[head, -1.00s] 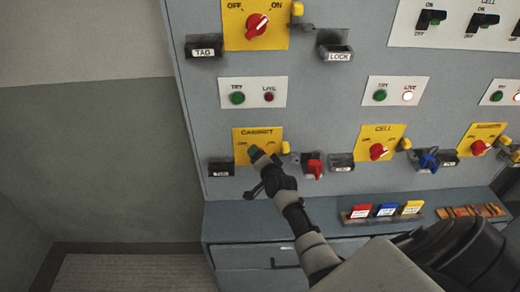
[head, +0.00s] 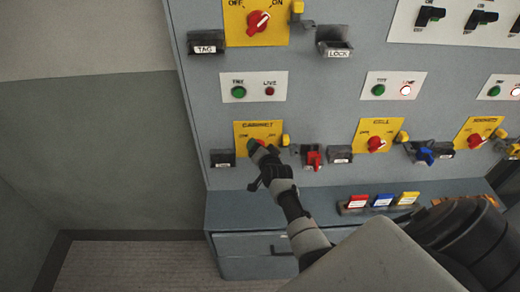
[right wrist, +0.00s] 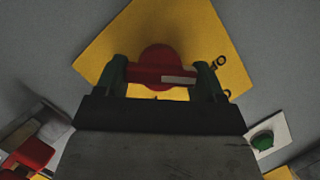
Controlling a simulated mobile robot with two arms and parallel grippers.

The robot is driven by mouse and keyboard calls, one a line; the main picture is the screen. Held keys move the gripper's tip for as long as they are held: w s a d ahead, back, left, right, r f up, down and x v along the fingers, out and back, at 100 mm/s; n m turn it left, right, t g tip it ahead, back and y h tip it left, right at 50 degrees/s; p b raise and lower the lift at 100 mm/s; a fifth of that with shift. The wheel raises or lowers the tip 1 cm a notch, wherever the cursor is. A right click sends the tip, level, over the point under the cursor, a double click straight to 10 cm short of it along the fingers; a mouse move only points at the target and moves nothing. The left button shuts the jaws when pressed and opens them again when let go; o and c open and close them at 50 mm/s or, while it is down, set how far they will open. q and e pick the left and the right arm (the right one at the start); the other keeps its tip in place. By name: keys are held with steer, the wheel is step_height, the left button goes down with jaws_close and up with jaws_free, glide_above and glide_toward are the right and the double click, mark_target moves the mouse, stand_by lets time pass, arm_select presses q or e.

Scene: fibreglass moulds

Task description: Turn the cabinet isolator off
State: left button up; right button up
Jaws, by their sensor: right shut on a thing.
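The cabinet isolator is a yellow plate (head: 274,129) marked CABINET, low on the left of the panel in the head view. Its red knob (right wrist: 155,68) shows in the right wrist view, with a white mark on the right part of its handle. My right gripper (right wrist: 165,75) is shut on this handle, one green fingertip at each end. In the head view my right gripper (head: 257,149) covers the knob and part of the plate's lettering, so the knob's setting cannot be read there. My left gripper is not in view.
Above it sit a green TRY button (head: 238,91) and a dark red LIVE lamp (head: 270,91). A TAG holder (head: 222,158) and a red padlock (head: 313,158) flank the isolator. The cell isolator (head: 377,141) is to the right. Coloured tags (head: 382,201) stand on the ledge.

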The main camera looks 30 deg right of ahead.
steer(key=o, duration=0.9)
steer(key=shift+s, duration=0.15)
steer(key=b+v, duration=0.1)
steer(key=v, duration=0.9)
steer(key=shift+s+a, duration=0.15)
steer(key=shift+s, duration=0.1)
